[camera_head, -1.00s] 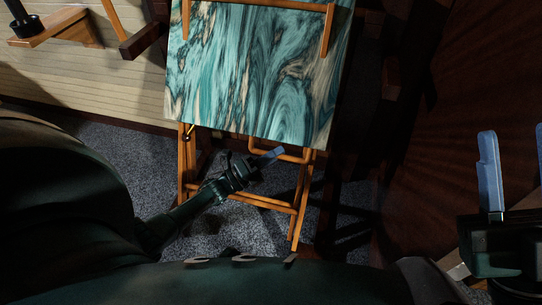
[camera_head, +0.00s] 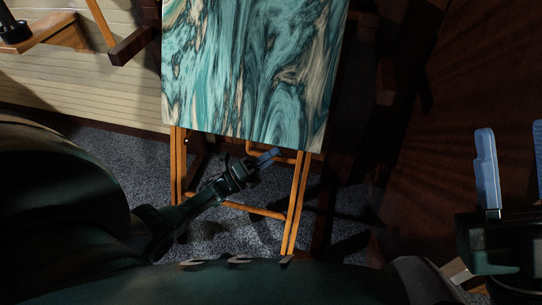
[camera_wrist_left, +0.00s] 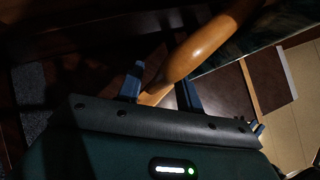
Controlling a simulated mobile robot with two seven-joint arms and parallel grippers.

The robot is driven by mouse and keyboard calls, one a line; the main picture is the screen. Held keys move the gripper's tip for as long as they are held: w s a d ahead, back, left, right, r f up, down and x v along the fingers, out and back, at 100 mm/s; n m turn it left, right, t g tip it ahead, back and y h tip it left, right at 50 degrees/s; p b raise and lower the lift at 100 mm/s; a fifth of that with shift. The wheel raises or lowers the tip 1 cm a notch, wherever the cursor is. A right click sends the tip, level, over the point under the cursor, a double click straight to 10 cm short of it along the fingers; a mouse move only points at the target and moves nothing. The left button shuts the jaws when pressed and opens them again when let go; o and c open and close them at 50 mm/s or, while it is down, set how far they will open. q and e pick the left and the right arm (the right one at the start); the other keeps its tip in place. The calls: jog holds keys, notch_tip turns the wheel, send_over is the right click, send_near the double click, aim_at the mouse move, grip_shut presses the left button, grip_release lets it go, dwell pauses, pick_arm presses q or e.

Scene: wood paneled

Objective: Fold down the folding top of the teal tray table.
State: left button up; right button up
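The teal tray table's marbled top (camera_head: 255,70) fills the upper middle of the head view, with its near edge above the wooden legs (camera_head: 294,205). The upper end of the top is out of view. My left gripper (camera_head: 269,157) is just below that near edge, between the legs. In the left wrist view its two blue fingers (camera_wrist_left: 160,88) stand apart, with a rounded wooden bar (camera_wrist_left: 198,50) passing between or just beyond them. I cannot tell whether they touch it. My right gripper (camera_head: 514,165) is open and empty at the right edge.
Dark wood panelling (camera_head: 445,110) lies at the right. A wooden piece with dark parts (camera_head: 50,32) stands at the upper left, beside pale boards (camera_head: 80,82). Grey carpet (camera_head: 95,150) shows around the table legs.

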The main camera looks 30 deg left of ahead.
pick_arm(q)
jog(key=v, duration=1.3)
jog(key=shift+s, duration=0.1)
